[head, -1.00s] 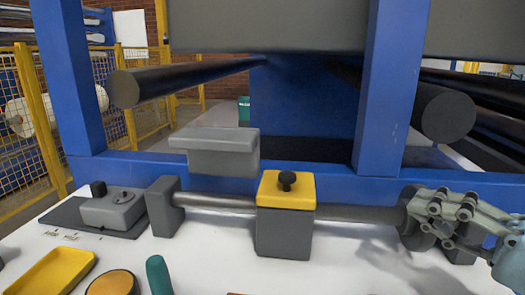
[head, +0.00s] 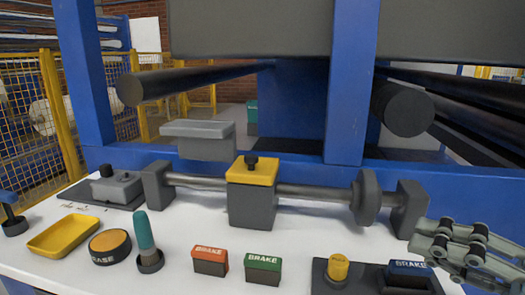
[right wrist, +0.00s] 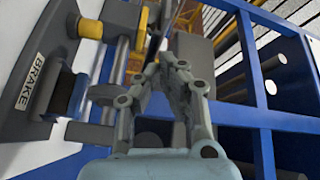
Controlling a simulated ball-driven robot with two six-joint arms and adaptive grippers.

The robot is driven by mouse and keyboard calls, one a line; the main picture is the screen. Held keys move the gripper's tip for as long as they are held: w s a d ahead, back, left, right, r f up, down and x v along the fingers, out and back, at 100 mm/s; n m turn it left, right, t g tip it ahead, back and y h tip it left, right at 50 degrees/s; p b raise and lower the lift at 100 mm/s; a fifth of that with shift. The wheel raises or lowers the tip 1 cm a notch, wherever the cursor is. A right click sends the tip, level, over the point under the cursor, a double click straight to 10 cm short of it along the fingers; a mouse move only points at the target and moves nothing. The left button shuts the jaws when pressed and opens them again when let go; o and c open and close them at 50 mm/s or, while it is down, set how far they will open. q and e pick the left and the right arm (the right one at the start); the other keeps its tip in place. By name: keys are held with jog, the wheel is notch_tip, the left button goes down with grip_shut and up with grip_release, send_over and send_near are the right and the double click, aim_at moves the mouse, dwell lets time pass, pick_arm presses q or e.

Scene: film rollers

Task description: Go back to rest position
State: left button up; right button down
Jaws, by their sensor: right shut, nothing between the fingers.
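My right gripper (head: 426,240) is at the right edge of the head view, shut and empty. It is over the right end of the white table, just right of the grey end block (head: 409,208) of the shaft. In the right wrist view its fingers (right wrist: 174,62) are close together with nothing between them. The metal shaft (head: 308,192) runs through a grey block with a yellow top (head: 252,172) and carries a grey disc (head: 366,197). My left gripper is not in view.
On the white table (head: 190,277) are a yellow tray (head: 64,237), a round yellow-topped piece (head: 110,244), a green-handled tool (head: 144,232), an orange brake block (head: 210,257), a green one (head: 263,266) and a blue one (head: 408,272). Blue frame posts (head: 350,90) and dark rollers (head: 405,108) stand behind.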

jog(key=s+a+f+n+g+h, duration=0.3)
jog(key=s+a+f+n+g, duration=0.3)
jog(key=s+f+n, duration=0.3)
jog(key=s+d+f+m+g+h, duration=0.2)
jog(key=s+d+f+h, duration=0.15)
jog(key=d+h, duration=0.3)
jog(key=s+d+f+m+g+h, duration=0.1)
jog(key=s+d+f+h, duration=0.1)
jog(key=d+f+h, duration=0.4)
jog(key=s+d+f+g, duration=0.1)
jog(key=d+f, duration=0.1)
jog(key=f, duration=0.9)
jog(key=s+d+f, duration=0.1)
jog(key=d+f, duration=0.1)
jog(key=f, duration=1)
jog(key=s+d+f+g, duration=0.1)
jog(key=s+f, duration=1.6)
jog(key=s, duration=0.3)
jog(key=shift+d+m+g+y, duration=0.2)
jog(key=shift+m+g+y, duration=0.15)
jog(key=shift+m+g, duration=0.05)
